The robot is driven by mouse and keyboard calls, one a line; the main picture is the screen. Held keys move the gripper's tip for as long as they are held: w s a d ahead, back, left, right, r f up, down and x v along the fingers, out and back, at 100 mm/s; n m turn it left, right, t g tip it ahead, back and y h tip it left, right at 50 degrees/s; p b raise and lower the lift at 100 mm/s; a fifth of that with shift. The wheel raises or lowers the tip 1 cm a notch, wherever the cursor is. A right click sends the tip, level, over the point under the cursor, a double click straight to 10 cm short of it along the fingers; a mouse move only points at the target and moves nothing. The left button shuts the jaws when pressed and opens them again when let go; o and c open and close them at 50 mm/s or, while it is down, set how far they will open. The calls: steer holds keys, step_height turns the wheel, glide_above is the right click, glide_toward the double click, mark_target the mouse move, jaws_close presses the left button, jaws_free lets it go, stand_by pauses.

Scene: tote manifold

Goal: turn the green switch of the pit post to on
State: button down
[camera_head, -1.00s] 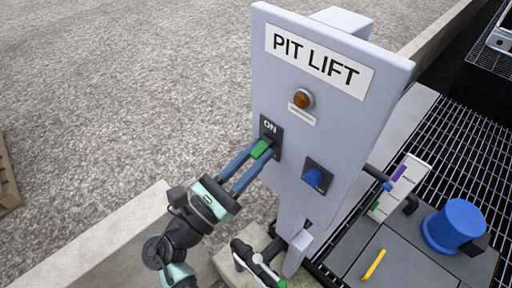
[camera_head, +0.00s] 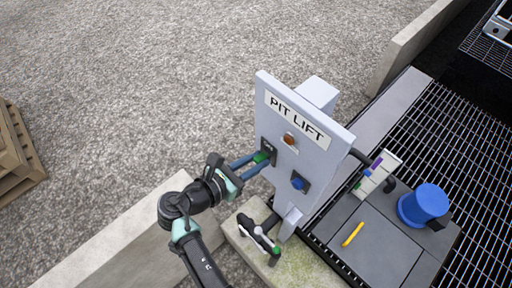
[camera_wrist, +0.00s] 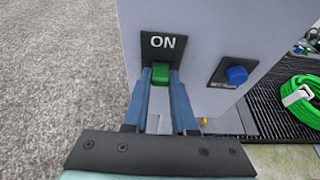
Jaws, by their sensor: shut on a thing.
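The pit post is a grey panel (camera_head: 300,165) with a PIT LIFT sign. The green switch (camera_wrist: 161,74) sits on a black plate (camera_wrist: 160,45) marked ON in the wrist view, and also shows at the panel's left in the head view (camera_head: 261,157). My gripper (camera_wrist: 162,82) has its two blue fingers on either side of the green switch, shut on it. The switch's lower part is partly hidden between the fingers. The word ON stands just above it.
Low concrete walls (camera_head: 118,232) run beside the post. A blue bollard-like drum (camera_head: 424,205) and a yellow bar (camera_head: 352,234) lie on the grey cover at right.

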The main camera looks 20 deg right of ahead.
steer(key=shift+r+y+p, duration=0.5)
steer(key=shift+y+p, duration=0.2)
steer(key=shift+p, duration=0.5)
steer(key=shift+g, duration=0.3)
steer(key=shift+f+y+p, duration=0.2)
steer(key=shift+y+p, duration=0.1)
steer(key=shift+p, duration=0.2)
steer(key=c, duration=0.7)
jaws_free()
steer(key=shift+d, duration=0.1)
